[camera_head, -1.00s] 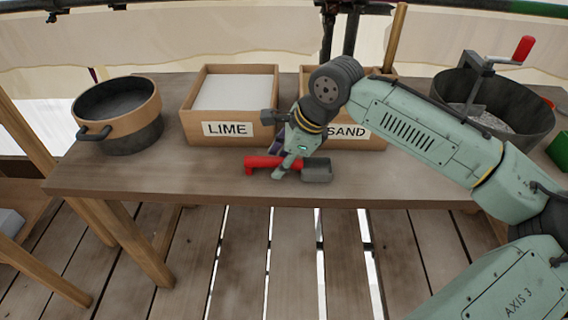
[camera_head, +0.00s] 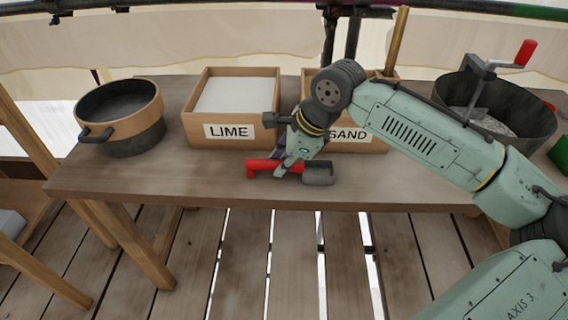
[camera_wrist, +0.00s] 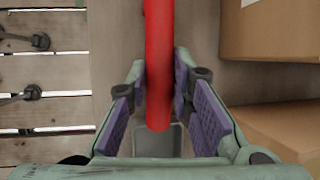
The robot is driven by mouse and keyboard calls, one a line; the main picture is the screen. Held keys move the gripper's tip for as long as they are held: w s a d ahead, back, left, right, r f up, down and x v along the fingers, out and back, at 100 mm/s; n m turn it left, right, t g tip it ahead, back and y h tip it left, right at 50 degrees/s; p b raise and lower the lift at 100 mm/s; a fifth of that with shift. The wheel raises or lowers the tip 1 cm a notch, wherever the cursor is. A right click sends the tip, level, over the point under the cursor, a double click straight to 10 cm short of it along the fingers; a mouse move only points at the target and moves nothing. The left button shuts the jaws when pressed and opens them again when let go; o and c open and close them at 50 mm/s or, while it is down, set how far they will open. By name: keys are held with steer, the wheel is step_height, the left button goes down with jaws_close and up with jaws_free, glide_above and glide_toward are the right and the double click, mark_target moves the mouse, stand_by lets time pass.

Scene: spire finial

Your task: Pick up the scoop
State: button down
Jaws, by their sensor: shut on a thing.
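The scoop has a red handle (camera_head: 262,167) and a grey pan (camera_head: 318,174). It lies on the wooden table in front of the lime and sand boxes. My gripper (camera_head: 287,168) is down at the scoop, its fingers around the handle near the pan. In the wrist view the red handle (camera_wrist: 159,70) runs between the purple finger pads of my gripper (camera_wrist: 160,95), and part of the grey pan (camera_wrist: 172,140) shows below it. I cannot tell whether the scoop is lifted off the table at all.
The LIME box (camera_head: 232,108) and the SAND box (camera_head: 362,142) stand just behind the scoop. A black-and-tan pot (camera_head: 122,118) is at the left. A dark tub (camera_head: 520,115) with a red-handled crank (camera_head: 524,55) is at the right. The table's front edge is close.

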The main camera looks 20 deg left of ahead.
mark_target(277, 161)
steer(key=shift+r, duration=0.4)
steer(key=r, duration=0.2)
steer(key=shift+s+d+r+b, duration=0.25)
steer(key=shift+r+b, duration=0.05)
steer(key=shift+r, duration=0.05)
steer(key=s+d+r+b, duration=0.1)
steer(key=s+d, duration=0.9)
steer(key=d, duration=0.1)
steer(key=shift+s+d+r+b, duration=0.2)
steer(key=shift+r+b, duration=0.05)
steer(key=shift+b, duration=0.1)
